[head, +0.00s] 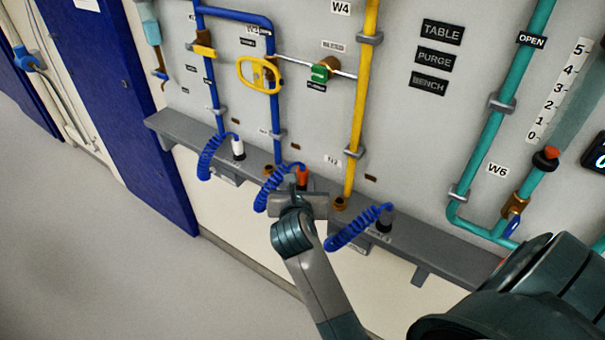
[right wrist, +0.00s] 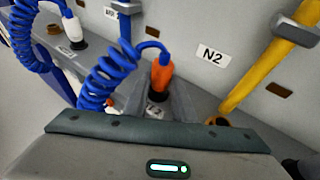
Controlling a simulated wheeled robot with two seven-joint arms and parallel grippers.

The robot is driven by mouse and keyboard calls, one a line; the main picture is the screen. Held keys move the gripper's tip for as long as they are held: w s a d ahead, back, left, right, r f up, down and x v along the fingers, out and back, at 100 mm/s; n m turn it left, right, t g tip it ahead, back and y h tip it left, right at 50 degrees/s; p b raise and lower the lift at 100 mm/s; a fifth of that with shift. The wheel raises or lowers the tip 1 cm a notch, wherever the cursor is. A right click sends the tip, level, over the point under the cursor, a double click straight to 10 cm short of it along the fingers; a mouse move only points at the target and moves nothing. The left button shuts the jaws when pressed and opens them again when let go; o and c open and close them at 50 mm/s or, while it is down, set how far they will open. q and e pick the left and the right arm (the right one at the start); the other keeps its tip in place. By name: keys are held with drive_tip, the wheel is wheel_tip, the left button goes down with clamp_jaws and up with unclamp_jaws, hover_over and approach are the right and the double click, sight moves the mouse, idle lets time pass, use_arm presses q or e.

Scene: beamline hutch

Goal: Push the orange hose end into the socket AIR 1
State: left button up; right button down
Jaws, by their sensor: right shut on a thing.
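The orange hose end (head: 302,177) is upright above the grey ledge, with a blue coiled hose (head: 274,188) running from its top to the left. My right gripper (head: 300,197) is shut on the hose end from the front. I cannot read an AIR 1 label. My left gripper is not in view.
A white hose end (head: 238,149) stands on the ledge (head: 440,240) to the left, and a black one (head: 384,221) to the right, each with a blue coil. A yellow pipe (head: 361,100) and an N2 label (right wrist: 212,54) are close by. Floor to the left is clear.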

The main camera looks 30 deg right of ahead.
drive_tip(key=shift+r+p, duration=0.9)
drive_tip(key=shift+r, duration=0.2)
idle(0.5)
drive_tip(key=shift+r+p, duration=2.8)
drive_tip(key=shift+r, duration=0.1)
idle(0.3)
